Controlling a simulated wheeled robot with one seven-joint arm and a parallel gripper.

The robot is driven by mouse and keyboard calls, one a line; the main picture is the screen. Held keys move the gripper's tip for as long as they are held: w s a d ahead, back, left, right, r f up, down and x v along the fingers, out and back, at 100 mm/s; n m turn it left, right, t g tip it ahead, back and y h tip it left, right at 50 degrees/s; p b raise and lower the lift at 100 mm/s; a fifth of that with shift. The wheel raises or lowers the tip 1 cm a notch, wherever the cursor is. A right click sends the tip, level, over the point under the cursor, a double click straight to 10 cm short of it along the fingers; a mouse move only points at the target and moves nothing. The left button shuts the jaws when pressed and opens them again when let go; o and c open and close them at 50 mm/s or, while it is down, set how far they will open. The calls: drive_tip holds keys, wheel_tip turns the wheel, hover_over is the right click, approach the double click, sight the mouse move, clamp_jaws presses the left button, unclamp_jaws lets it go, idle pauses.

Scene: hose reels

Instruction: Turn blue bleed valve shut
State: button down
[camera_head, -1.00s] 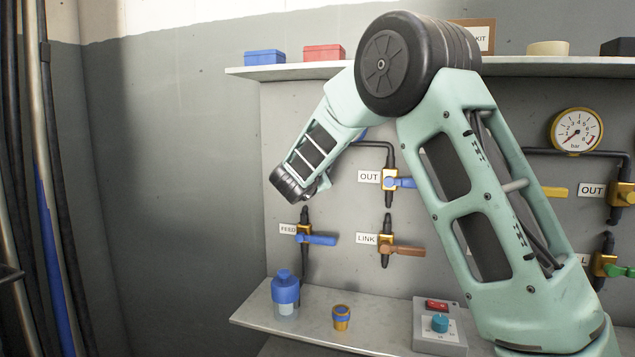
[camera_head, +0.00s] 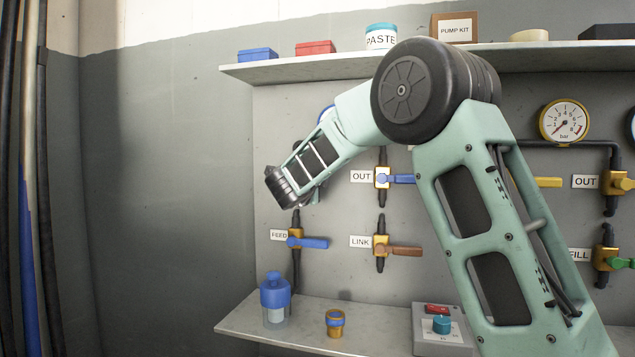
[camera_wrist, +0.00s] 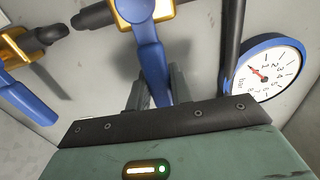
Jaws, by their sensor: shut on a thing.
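In the wrist view a blue lever (camera_wrist: 151,65) on a brass valve body (camera_wrist: 160,10) runs down between the fingers of my gripper (camera_wrist: 157,78). The gripper is shut on this lever. No label shows in the wrist view, so the valve's name cannot be read there. In the head view my own arm hides the gripper and the held lever. The visible blue-handled valves there are OUT (camera_head: 402,179) and FEED (camera_head: 313,242), both with levers pointing right.
A blue-rimmed gauge (camera_wrist: 268,68) is close on the right in the wrist view. Another blue lever (camera_wrist: 30,98) is at the left. Below FEED, a shelf (camera_head: 250,325) holds a blue-capped bottle (camera_head: 275,299), a brass cup (camera_head: 335,323) and a control box (camera_head: 441,328).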

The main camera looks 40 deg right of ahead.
drive_tip(key=shift+f, duration=0.15)
drive_tip(key=c, duration=1.2)
unclamp_jaws()
drive_tip(key=shift+c, duration=0.2)
drive_tip(key=v, duration=1.7)
drive_tip(key=shift+s, duration=0.2)
drive_tip(key=shift+a, duration=0.2)
